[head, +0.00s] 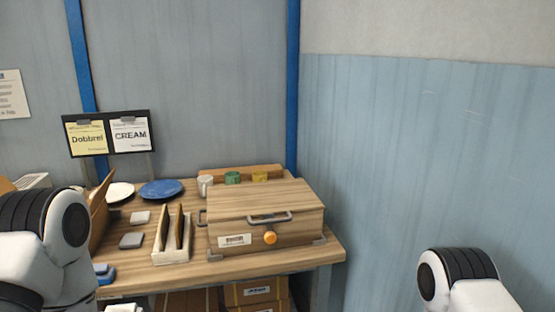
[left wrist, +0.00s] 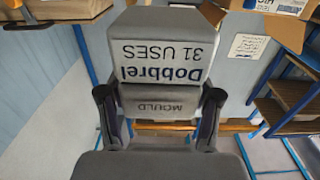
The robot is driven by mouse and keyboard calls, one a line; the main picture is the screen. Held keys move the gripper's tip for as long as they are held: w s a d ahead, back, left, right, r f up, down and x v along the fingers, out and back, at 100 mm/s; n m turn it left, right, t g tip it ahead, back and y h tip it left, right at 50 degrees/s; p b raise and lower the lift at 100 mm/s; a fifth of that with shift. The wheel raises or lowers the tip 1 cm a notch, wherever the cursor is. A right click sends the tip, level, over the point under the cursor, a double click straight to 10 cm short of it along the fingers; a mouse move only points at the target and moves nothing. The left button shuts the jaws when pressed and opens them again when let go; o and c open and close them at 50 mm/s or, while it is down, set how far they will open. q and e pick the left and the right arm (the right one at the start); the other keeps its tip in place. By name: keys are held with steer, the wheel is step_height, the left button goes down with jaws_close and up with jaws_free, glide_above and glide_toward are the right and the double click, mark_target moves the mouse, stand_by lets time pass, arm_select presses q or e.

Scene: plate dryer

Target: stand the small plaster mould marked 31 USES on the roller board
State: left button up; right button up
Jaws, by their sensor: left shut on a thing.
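The grey plaster mould (left wrist: 159,52) fills the middle of the left wrist view. It is marked "Dobbrel 31 USES", with "MOULD" on a lower face, and the lettering appears upside down. My left gripper (left wrist: 160,98) is shut on it, one dark finger on each side. The mould hangs clear of any surface that I can make out. In the head view my left arm stands at the left edge, and its gripper is not visible there. My right arm shows at the lower right, its gripper out of frame. I cannot make out the roller board in either view.
The wooden table (head: 330,252) carries a wooden box (head: 262,226) with an orange knob, a rack (head: 172,256), a blue plate (head: 161,189) and a white plate (head: 119,192). Cartons (head: 256,290) lie below. The left wrist view shows blue-framed shelving (left wrist: 283,92) at right.

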arm_select(q)
steer(key=w+d+f+m+h, duration=0.2)
steer(key=w+d+f+h, duration=0.2)
steer(key=d+f, duration=0.3)
steer(key=w+d, duration=0.1)
steer(key=d, duration=0.3)
steer(key=shift+w+d+m, duration=0.15)
steer(key=shift+d+m, duration=0.05)
steer(key=shift+m, duration=0.1)
steer(key=shift+r, duration=0.1)
stand_by(0.3)
